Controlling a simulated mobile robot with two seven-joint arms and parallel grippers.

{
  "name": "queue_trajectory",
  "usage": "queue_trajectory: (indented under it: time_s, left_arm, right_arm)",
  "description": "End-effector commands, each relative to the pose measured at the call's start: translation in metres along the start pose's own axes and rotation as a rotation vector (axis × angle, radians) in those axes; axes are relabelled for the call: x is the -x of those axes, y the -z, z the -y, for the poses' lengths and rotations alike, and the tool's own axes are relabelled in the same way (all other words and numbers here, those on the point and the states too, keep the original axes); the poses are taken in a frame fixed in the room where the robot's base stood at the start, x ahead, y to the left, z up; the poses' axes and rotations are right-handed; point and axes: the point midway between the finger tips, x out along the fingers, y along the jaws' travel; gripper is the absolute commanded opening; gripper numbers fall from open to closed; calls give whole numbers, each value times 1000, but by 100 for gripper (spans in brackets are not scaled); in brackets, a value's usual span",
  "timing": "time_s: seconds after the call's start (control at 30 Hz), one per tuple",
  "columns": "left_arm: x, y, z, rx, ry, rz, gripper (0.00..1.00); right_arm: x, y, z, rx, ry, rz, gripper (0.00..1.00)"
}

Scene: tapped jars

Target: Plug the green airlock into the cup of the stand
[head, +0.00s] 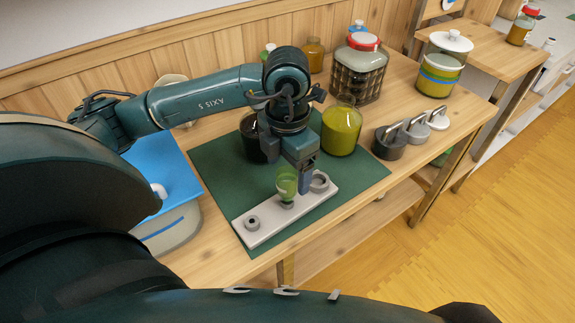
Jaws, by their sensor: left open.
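The green airlock (287,186) is a small translucent cup shape. It stands upright at the middle of the light grey stand (268,228), with its lower end at the middle cup; I cannot tell how deep it sits. The stand also has a cup at its left end and a wider ring at its right end. My left gripper (304,181) points down just right of and behind the airlock. It is open, and its fingers partly overlap one another in this view. I cannot tell whether a finger touches the airlock. My right gripper is out of view.
The stand lies on a green mat (217,165). A dark jar (252,138) and a yellow-green jar (341,128) stand behind it. Grey handled weights (388,143) are at right, a blue-lidded box (170,225) at left. Further jars stand at the back. The mat's front left is clear.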

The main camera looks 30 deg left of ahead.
Motion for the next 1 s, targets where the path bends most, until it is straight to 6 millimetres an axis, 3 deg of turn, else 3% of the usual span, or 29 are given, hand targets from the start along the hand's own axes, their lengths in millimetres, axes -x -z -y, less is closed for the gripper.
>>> queue_trajectory:
  time_s: [0.7, 0.87, 1.0]
  left_arm:
    - [11, 0, 0, 0, 0, 1, 76]
    - [32, -1, 0, 0, -1, 4, 76]
    - [65, -1, 0, -2, -2, 7, 76]
  right_arm:
    - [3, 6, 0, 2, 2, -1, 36]
    - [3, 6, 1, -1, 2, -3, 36]
    - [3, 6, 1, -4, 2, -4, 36]
